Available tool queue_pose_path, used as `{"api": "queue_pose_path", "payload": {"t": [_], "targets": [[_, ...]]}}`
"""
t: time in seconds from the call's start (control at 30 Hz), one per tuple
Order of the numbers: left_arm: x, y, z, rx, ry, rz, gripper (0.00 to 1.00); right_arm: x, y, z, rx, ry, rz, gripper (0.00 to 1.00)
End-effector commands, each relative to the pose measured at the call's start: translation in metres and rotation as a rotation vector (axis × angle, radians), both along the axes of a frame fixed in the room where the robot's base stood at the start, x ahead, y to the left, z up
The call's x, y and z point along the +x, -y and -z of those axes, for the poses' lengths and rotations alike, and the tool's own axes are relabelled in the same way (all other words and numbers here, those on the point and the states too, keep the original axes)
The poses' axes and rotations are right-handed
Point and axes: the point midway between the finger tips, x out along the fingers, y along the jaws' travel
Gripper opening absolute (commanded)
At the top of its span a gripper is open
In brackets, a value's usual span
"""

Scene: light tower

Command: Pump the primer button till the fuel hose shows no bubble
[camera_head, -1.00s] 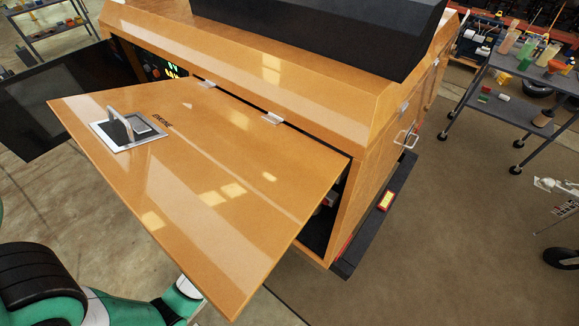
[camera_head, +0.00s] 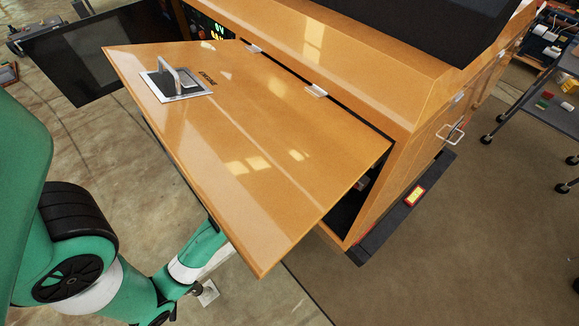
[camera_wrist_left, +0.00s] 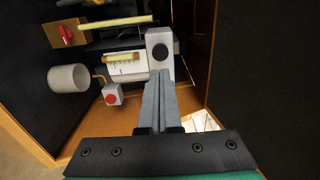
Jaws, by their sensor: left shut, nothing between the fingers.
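In the left wrist view my left gripper (camera_wrist_left: 160,76) is shut and empty, inside the engine bay. Its fingertips lie just below a round black button or knob (camera_wrist_left: 160,52) on a pale block; I cannot tell whether they touch it. Left of it is a white marked plate (camera_wrist_left: 127,71) with a short yellowish tube (camera_wrist_left: 122,58), perhaps the fuel hose; no bubble can be made out. A small pale box with a red button (camera_wrist_left: 111,99) sits lower left. In the head view the raised orange engine door (camera_head: 250,150) hides my left gripper. My right gripper is not in view.
A pale cylinder (camera_wrist_left: 69,78), a red part (camera_wrist_left: 67,33) and a longer pale yellow rod (camera_wrist_left: 115,22) lie left of the fingers. Dark bay walls stand close on both sides. Outside, a cart (camera_head: 535,115) stands at right, with open floor (camera_head: 465,235) before it.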

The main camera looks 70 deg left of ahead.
Motion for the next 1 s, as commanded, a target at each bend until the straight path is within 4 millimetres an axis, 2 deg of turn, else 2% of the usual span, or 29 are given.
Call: {"api": "queue_pose_path", "payload": {"t": [0.1, 0.3, 1.0], "targets": [[-0.020, 0.008, 0.003, -0.003, -0.001, -0.002, 0.00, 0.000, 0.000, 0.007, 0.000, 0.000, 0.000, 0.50], [-0.035, 0.015, 0.001, 0.000, 0.000, -0.001, 0.00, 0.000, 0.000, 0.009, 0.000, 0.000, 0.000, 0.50], [-0.035, 0.015, 0.000, -0.001, 0.000, 0.000, 0.00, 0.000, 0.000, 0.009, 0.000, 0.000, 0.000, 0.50]]}}
